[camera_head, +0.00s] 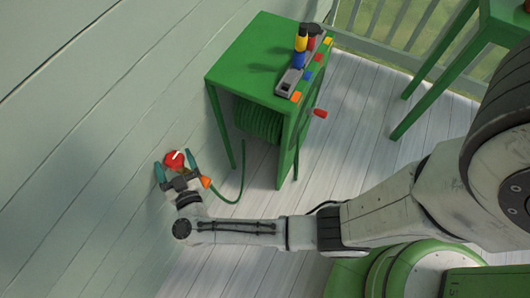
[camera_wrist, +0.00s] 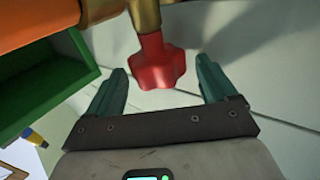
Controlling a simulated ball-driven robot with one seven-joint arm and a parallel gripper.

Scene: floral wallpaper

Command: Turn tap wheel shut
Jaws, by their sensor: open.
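The red tap wheel (camera_head: 174,160) is on the wall side at the left in the head view. In the wrist view the red wheel (camera_wrist: 158,66) sits on a brass tap (camera_wrist: 145,14) near the top middle. My gripper (camera_head: 175,165) is open at the wheel, with one teal finger on each side of it. In the wrist view my gripper (camera_wrist: 161,82) shows gaps between both fingers and the wheel, so it does not appear to be gripped. An orange hose connector (camera_head: 206,182) with a green hose (camera_head: 242,165) is close to the right finger in the head view.
A green table (camera_head: 253,50) stands to the right of the tap, with tools and coloured pieces on top and a coiled green hose (camera_head: 259,120) beneath. Another green piece of furniture (camera_head: 440,75) and a railing are at the upper right.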

